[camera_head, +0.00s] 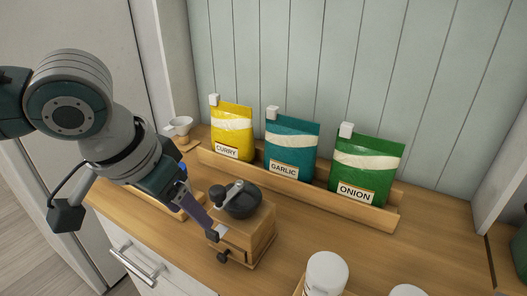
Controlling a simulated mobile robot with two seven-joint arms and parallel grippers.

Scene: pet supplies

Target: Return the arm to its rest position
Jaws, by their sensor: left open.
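My left arm comes in from the left, and its gripper (207,222) points down and to the right over the front part of the counter. It is open, with nothing seen between its fingers. Its fingertips are close to the left side of a wooden grinder (246,240) with a dark domed top and a crank. I cannot tell whether they touch it. My right gripper is not in view.
Yellow curry (231,131), teal garlic (291,148) and green onion (367,166) packets with white clips stand in a wooden rack (335,203). A white cup (181,126) stands at back left. White jars (327,272) stand at front.

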